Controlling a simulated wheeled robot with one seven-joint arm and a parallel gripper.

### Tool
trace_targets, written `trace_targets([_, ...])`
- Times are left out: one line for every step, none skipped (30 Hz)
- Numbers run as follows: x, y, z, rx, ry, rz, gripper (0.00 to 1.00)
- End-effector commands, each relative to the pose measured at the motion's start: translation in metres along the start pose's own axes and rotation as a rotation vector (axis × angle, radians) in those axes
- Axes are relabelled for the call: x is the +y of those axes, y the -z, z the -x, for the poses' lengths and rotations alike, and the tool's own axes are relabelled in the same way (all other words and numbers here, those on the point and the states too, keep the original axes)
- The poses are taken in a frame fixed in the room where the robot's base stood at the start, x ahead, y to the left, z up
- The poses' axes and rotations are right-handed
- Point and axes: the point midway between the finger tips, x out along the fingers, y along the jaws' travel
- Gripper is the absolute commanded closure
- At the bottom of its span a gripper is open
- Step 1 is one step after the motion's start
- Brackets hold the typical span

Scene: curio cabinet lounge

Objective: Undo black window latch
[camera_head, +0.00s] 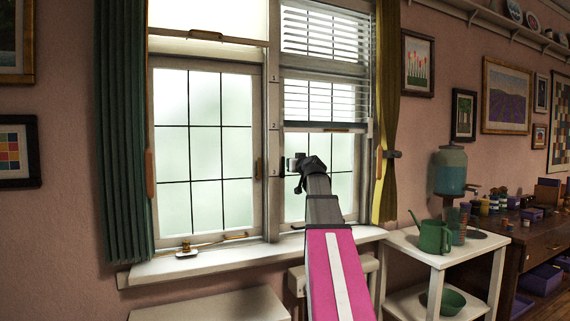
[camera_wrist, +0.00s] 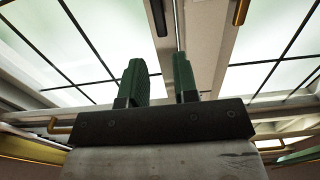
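The window (camera_head: 272,100) has a left sash (camera_head: 207,150) with dark bars and a right sash partly covered by a white blind. In the wrist view a slim dark bar (camera_wrist: 158,18) is fixed to the pale frame, ahead of the fingers; it may be the black latch, but I cannot be sure. My gripper (camera_head: 296,163) is raised in front of the window, near the middle post. In the wrist view my gripper (camera_wrist: 160,62) has its two green fingers apart, with nothing between them.
Orange-brown handles sit on the left sash's right side (camera_head: 259,168) and on the right (camera_head: 378,162). A small brass-and-white item (camera_head: 187,250) lies on the sill (camera_head: 215,262). A green watering can (camera_head: 435,233) stands on a white side table (camera_head: 398,240). Curtains hang at both sides.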

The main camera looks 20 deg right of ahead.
Motion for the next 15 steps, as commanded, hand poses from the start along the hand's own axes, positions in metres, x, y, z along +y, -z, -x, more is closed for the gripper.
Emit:
trace_targets([0.001, 0.001, -0.010, -0.001, 0.001, 0.000, 0.72])
trace_targets([0.001, 0.001, -0.015, -0.001, 0.001, 0.000, 0.72])
trace_targets([0.001, 0.001, -0.021, -0.001, 0.001, 0.000, 0.72])
trace_targets([0.001, 0.001, -0.026, -0.001, 0.000, 0.000, 0.72])
trace_targets([0.001, 0.001, -0.032, -0.001, 0.000, 0.000, 0.72])
trace_targets([0.001, 0.001, -0.039, -0.001, 0.001, 0.000, 0.72])
trace_targets([0.001, 0.001, -0.044, -0.002, 0.001, 0.000, 0.72])
trace_targets([0.001, 0.001, -0.050, -0.002, 0.001, 0.000, 0.72])
trace_targets([0.001, 0.001, -0.057, -0.002, 0.001, 0.000, 0.72])
trace_targets([0.001, 0.001, -0.063, -0.001, 0.001, 0.000, 0.72])
trace_targets([0.001, 0.001, -0.068, -0.001, 0.001, -0.001, 0.72])
trace_targets([0.001, 0.001, -0.074, -0.001, 0.001, -0.001, 0.72])
trace_targets([0.001, 0.001, -0.078, -0.001, 0.001, -0.001, 0.72])
trace_targets([0.001, 0.000, -0.081, -0.001, 0.001, -0.001, 0.72])
trace_targets([0.001, 0.000, -0.085, -0.002, 0.001, -0.001, 0.72])
